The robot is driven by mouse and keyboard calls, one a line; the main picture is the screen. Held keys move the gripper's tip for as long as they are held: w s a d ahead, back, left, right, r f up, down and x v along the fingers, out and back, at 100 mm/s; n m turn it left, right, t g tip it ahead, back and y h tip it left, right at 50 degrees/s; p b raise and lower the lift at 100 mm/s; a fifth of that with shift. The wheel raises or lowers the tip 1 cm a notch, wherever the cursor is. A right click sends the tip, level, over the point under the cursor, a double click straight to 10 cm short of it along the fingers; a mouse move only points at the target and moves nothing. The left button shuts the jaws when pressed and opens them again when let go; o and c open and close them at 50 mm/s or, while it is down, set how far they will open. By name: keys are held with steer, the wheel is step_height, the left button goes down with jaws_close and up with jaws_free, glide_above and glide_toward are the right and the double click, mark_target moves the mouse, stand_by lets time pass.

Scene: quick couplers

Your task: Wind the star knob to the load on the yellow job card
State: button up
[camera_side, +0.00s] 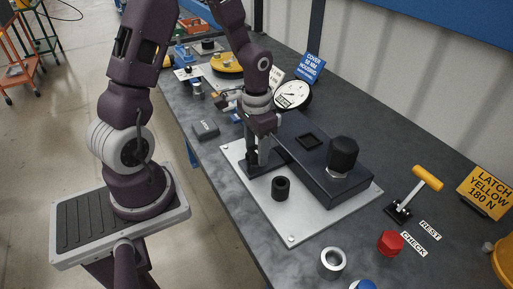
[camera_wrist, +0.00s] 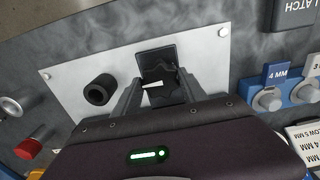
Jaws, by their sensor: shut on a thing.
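The dark star knob (camera_wrist: 170,82) sits on a black block on the light plate (camera_side: 290,238). My gripper (camera_side: 258,158) is shut around the knob, its two fingers on either side of it; the fingers mostly hide the knob in the side view. A small white pointer-like mark shows at the knob in the wrist view. The round dial gauge (camera_side: 292,95) stands behind the dark housing (camera_side: 318,168); its reading is too small to tell. The yellow job card (camera_side: 485,193) at the right reads "LATCH YELLOW 180 N".
A black hollow cylinder (camera_side: 281,188) stands on the plate near my gripper. A black hex cap (camera_side: 343,154) tops the housing. A yellow-handled lever (camera_side: 427,178), red knob (camera_side: 390,243) and metal ring (camera_side: 332,263) are at the right. A blue card (camera_side: 311,67) stands behind.

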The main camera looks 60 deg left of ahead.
mark_target(256, 151)
steer(key=shift+m, duration=0.8)
steer(key=o, duration=1.4)
steer(key=shift+c, duration=0.2)
step_height(256, 151, up, 7)
steer(key=shift+r, duration=0.1)
steer(key=s+d+r+t, duration=0.2)
steer(key=s+d+r, duration=0.3)
steer(key=s+r, duration=0.2)
steer(key=s+d+r+n+t, duration=0.1)
steer(key=s+d+r+t, duration=0.2)
steer(key=s+r, duration=0.4)
steer(key=shift+d+r+n+t, duration=0.25)
steer(key=shift+d+n+t, duration=0.05)
steer(key=shift+d, duration=0.55)
